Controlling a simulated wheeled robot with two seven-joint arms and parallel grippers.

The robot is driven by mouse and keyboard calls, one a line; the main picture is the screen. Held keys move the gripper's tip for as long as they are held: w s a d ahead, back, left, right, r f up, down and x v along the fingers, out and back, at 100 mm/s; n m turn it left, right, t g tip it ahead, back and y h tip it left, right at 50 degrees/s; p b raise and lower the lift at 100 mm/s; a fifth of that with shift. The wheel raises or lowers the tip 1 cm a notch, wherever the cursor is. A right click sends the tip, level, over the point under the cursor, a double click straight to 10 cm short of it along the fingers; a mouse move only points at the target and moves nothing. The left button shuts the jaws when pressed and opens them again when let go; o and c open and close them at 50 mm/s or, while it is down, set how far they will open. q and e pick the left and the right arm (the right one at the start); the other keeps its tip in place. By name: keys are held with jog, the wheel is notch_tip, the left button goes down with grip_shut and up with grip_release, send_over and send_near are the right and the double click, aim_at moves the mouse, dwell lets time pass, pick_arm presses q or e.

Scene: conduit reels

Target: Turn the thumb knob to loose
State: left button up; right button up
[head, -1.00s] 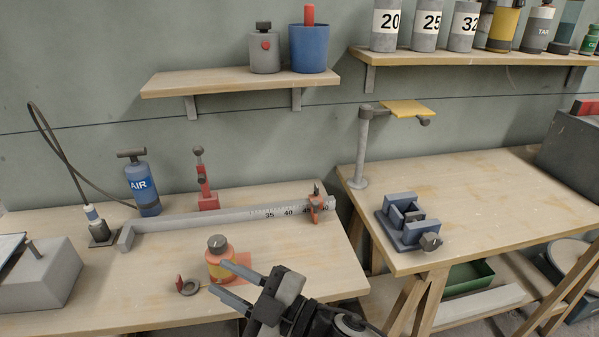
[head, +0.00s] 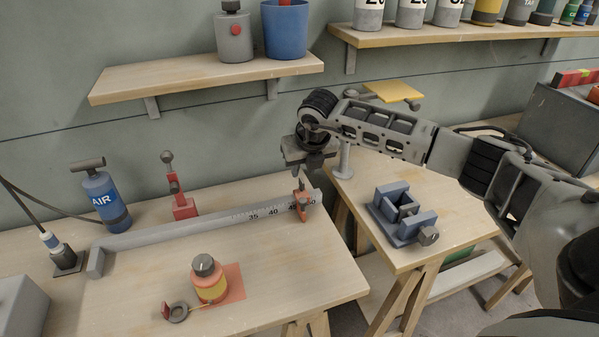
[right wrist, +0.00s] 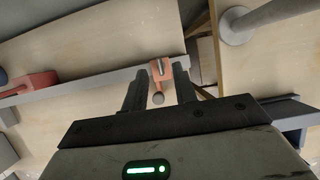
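An orange sliding stop (head: 303,205) sits near the right end of a grey scale bar (head: 200,231) on the left bench. It also shows in the right wrist view (right wrist: 161,73), with a round grey knob (right wrist: 158,99) on its near side, which I take as the thumb knob. My right gripper (head: 303,168) hangs above the stop, pointing down. In the right wrist view its two dark fingers (right wrist: 160,90) are apart, one on each side of the knob; I see no contact. Whether the knob is tight or loose cannot be told. My left gripper is out of view.
A blue-grey vise (head: 405,219) and a post stand on the right table. A shelf (head: 210,75) hangs above.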

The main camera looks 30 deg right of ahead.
aim_at(300, 178)
jog(key=x, duration=0.3)
jog(key=shift+w+f, duration=0.15)
jog(key=shift+f, duration=0.1)
jog(key=shift+w+f, duration=0.1)
jog(key=shift+f, duration=0.2)
grip_shut()
